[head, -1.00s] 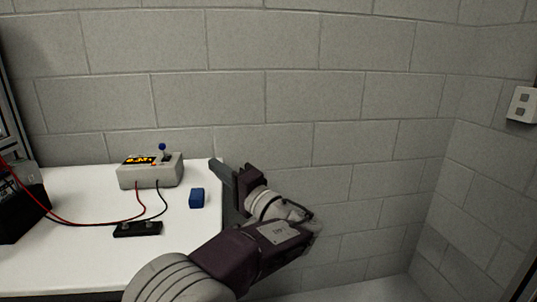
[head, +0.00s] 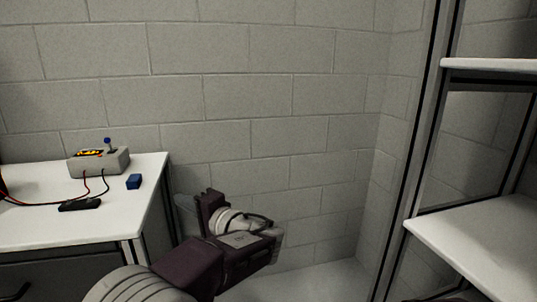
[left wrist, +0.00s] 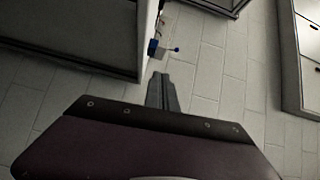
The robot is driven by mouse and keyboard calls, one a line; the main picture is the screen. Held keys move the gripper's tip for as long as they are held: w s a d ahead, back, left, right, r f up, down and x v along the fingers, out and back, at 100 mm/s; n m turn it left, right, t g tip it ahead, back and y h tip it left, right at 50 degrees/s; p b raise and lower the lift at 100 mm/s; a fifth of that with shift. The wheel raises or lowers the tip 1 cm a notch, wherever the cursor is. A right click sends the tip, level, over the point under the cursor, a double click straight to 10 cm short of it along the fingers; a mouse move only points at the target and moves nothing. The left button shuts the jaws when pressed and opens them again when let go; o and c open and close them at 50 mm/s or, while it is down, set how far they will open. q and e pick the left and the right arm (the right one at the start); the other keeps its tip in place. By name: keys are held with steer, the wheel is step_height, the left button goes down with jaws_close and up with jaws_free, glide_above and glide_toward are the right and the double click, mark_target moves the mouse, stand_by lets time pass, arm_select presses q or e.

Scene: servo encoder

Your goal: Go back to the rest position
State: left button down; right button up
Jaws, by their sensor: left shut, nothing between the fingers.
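My left gripper (head: 188,203) is in front of the block wall, just right of the white table's right edge, apart from the table. In the left wrist view its fingers (left wrist: 161,92) are together, with nothing between them, over the tiled floor. In the head view its fingertips are dim against the wall. My right gripper is not in either view.
A grey box (head: 99,162) with a lit display and blue-knobbed lever stands on the white table (head: 40,226). A blue block (head: 134,181) and a black wired strip (head: 80,205) lie nearby. A shelf rack (head: 480,255) stands at right; floor between is clear.

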arm_select(q)
steer(key=s+a+f+g+h, duration=0.2)
steer(key=s+f+g+h, duration=0.15)
steer(key=f, duration=0.55)
steer(key=s+a+f+g+h, duration=0.25)
steer(key=s+f, duration=0.25)
steer(key=f, duration=0.4)
steer(key=s+d+f+n+g+h, duration=0.2)
steer(key=s+d+f+n+h, duration=0.15)
steer(key=s+f, duration=0.4)
steer(key=s+d+f+n+g+h, duration=0.1)
steer(key=s+d+f+n+h, duration=0.1)
steer(key=s+d+f+h, duration=0.45)
step_height(320, 180, up, 31)
steer(key=s+a+n+y+p, duration=0.1)
steer(key=a+p, duration=0.1)
steer(key=p, duration=2.9)
steer(key=shift+s+f, duration=0.2)
steer(key=shift+s, duration=0.2)
steer(key=shift+a, duration=0.1)
